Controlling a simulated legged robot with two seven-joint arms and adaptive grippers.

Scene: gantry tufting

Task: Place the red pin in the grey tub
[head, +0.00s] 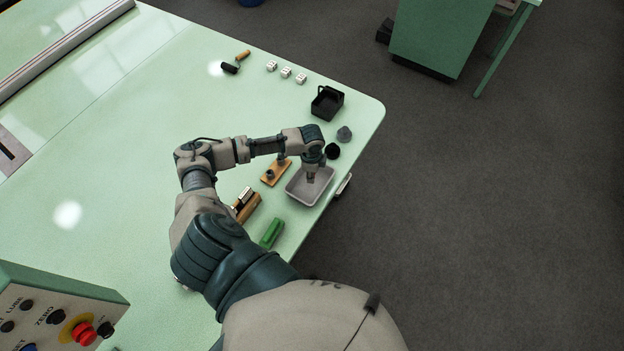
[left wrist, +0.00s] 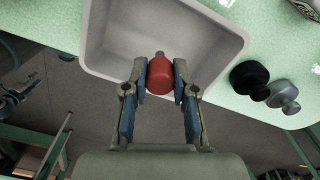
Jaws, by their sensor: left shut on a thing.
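My left gripper (left wrist: 160,88) is shut on the red pin (left wrist: 160,76), with a finger on each side of its red body. A small grey tip of the pin points away from the gripper. The grey tub (left wrist: 105,30) lies behind the pin in the left wrist view, and pin and fingertips overlap its inside. In the head view the left gripper (head: 311,176) points down over the tub (head: 296,195); the pin cannot be made out there. Whether the pin touches the tub floor cannot be told. My right gripper is not in view.
Beside the tub are a black knob (head: 333,151), a grey knob (head: 344,134) and a wooden block (head: 276,172). A black basket (head: 327,103) stands farther back. A green block (head: 272,233) lies nearer. The table edge runs close to the tub's right side.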

